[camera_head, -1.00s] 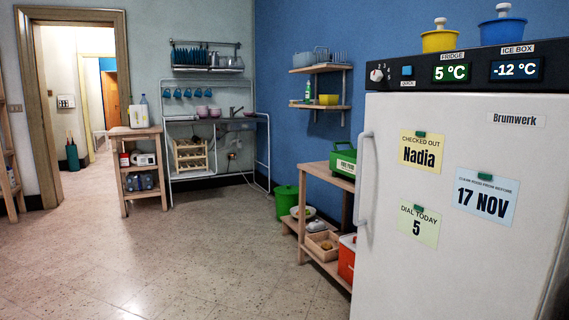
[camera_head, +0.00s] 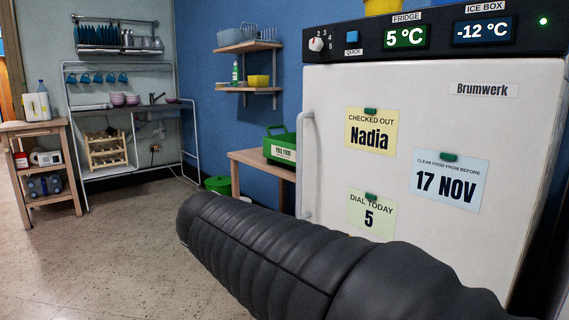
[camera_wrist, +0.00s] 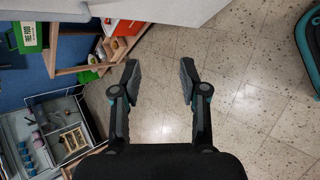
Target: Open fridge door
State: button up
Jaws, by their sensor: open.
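The white fridge door (camera_head: 400,110) is shut in the head view, with a vertical white handle (camera_head: 307,165) along its left edge. The handle's lower end is close to my dark arm, which crosses the lower front of the fridge. Notes reading Nadia, 17 NOV and Dial today 5 hang on the door under green magnets. My gripper (camera_wrist: 157,85) shows in the wrist view with its two fingers apart and nothing between them but tiled floor. The head view does not show my fingertips. A pale surface, perhaps the fridge, fills the top of the wrist view.
A wooden shelf table (camera_head: 250,165) with a green crate (camera_head: 280,146) stands just left of the fridge. A dial and displays sit on the fridge's top panel (camera_head: 425,35). A wooden cart (camera_head: 45,165) and sink stand sit further back. The floor at left is free.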

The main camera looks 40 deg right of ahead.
jog(key=w+d+r+n+h+b, duration=0.2)
jog(key=w+d+r+n+h, duration=0.4)
jog(key=w, duration=0.4)
jog(key=n+h, duration=0.3)
jog(key=n, duration=0.2)
send_near(298, 157)
jog(key=shift+t, duration=0.4)
jog(key=x, duration=1.1)
jog(key=shift+s+f, duration=0.15)
grip_shut()
